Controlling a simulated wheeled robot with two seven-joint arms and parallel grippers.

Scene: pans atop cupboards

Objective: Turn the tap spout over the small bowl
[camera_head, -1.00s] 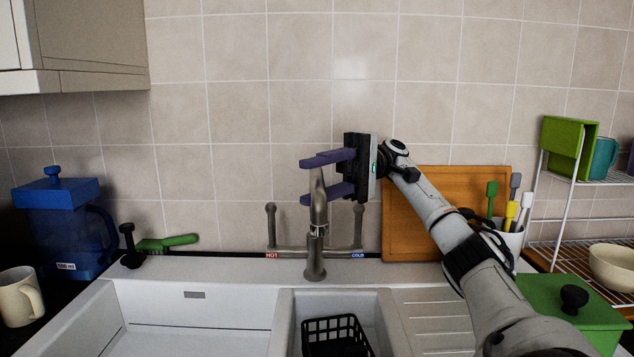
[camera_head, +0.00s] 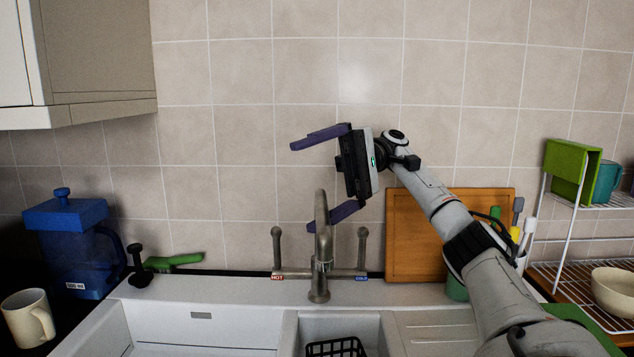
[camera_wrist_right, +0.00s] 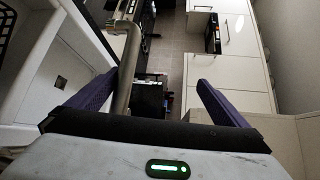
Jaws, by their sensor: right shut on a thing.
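The grey metal tap spout (camera_head: 322,215) rises behind the sink and points toward me, with its end near the divider and left edge of the small bowl (camera_head: 374,326). The small bowl is the narrow right basin, with a black basket in it. My right gripper (camera_head: 301,187) is open, its purple fingers wide apart. In the head view the lower finger is close beside the upper spout. In the right wrist view the spout (camera_wrist_right: 127,72) runs close to the left finger, well clear of the right one; I cannot tell whether they touch. My left gripper is out of view.
The large basin (camera_head: 205,335) lies left of the small bowl. Tap handles (camera_head: 277,245) flank the spout. An orange board (camera_head: 415,240) and wire rack are right.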

